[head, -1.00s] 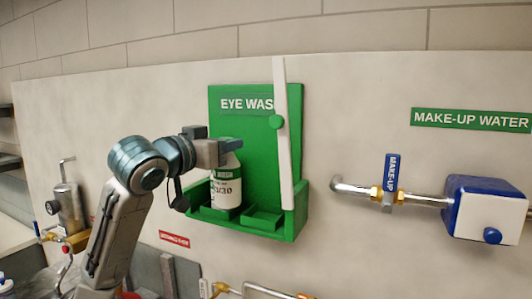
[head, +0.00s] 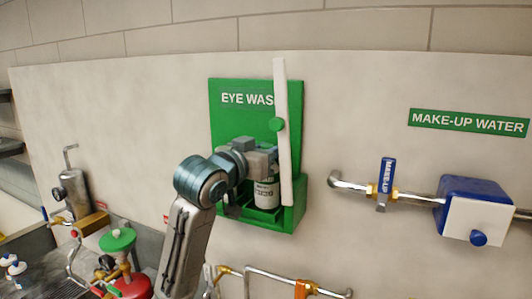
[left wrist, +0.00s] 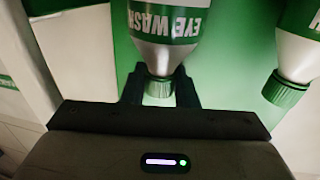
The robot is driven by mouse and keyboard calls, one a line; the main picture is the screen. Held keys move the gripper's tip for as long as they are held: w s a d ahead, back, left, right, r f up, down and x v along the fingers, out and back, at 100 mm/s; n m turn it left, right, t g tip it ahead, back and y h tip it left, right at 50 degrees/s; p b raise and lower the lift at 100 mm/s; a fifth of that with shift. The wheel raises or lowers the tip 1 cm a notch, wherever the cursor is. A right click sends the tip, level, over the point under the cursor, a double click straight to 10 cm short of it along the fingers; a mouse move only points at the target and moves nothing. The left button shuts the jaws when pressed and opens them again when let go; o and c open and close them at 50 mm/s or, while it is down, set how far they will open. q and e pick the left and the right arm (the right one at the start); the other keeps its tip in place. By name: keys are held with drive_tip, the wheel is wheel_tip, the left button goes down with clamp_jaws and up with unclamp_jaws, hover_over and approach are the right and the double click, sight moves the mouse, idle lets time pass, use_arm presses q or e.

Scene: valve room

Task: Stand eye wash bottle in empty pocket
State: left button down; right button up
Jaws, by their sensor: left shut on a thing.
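My left gripper (head: 264,163) is shut on the capped neck of an eye wash bottle (head: 266,192), a white bottle with a green label. The bottle looks about upright over or in the right pocket (head: 264,216) of the green eye wash rack (head: 229,122); I cannot tell whether its base touches the pocket floor. In the left wrist view, the held bottle (left wrist: 165,45) hangs between the fingers (left wrist: 160,88). A second bottle (left wrist: 298,45) stands apart at right there; my arm hides the left pocket in the head view. My right gripper is not in view.
Pipes and red and green fittings (head: 118,240) lie below left.

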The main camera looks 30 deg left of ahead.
use_arm(q)
drive_tip(key=shift+a+f+p, duration=0.1)
drive_tip(key=shift+f+p, duration=0.2)
drive_tip(key=shift+f, duration=0.35)
drive_tip(key=shift+s+f, duration=0.1)
drive_tip(key=c, duration=1.6)
unclamp_jaws()
drive_tip(key=shift+f, duration=0.2)
drive_tip(key=o, duration=0.5)
drive_tip(key=shift+c, duration=0.2)
drive_tip(key=shift+r, duration=0.1)
drive_tip(key=shift+r, duration=0.1)
